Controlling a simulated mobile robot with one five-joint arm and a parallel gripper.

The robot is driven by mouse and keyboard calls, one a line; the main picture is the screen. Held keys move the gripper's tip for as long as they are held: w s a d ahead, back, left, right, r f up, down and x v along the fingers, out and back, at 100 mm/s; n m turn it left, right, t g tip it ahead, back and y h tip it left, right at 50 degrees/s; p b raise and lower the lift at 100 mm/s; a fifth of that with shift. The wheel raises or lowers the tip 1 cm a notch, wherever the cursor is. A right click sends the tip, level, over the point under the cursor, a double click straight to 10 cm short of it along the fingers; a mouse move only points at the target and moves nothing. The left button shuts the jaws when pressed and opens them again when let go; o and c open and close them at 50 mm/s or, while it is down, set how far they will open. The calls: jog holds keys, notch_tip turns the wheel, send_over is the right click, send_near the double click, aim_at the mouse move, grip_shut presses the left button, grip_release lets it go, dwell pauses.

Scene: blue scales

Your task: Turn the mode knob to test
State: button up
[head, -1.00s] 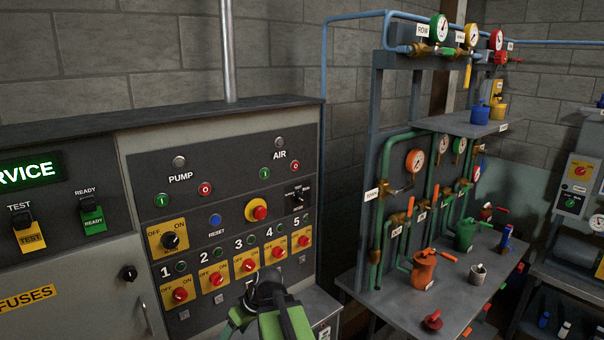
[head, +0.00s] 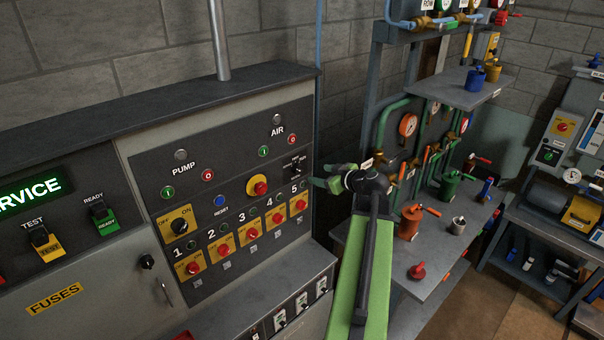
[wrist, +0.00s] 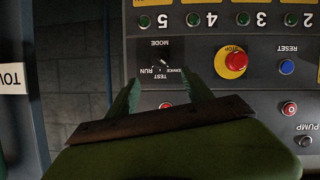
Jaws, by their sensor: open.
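The mode knob (head: 297,169) is a small black knob at the upper right of the grey control panel. In the wrist view, which is upside down, the knob (wrist: 161,62) sits by the labels MODE, RUN, TEST and SERVICE. Its pointer is too small to read surely. My gripper (head: 321,176) is open and empty, just right of the knob in the head view. In the wrist view its two green fingers (wrist: 163,86) are spread on either side of the knob's column, with the TEST label between them. I see no contact with the knob.
A yellow-backed red stop button (head: 257,187) is left of the knob. The air buttons (head: 264,152) are above it, and the numbered yellow switches (head: 301,204) are below. A pipe rack with a grey bench (head: 385,262) stands to the right.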

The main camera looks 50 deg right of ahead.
aim_at(301, 170)
jog(key=b+x, duration=0.2)
jog(key=x, duration=0.4)
jog(key=b+x, duration=0.1)
jog(key=x, duration=0.4)
jog(key=shift+w+d+f+b, duration=0.25)
jog(key=shift+b, duration=0.15)
jog(key=shift+w, duration=0.45)
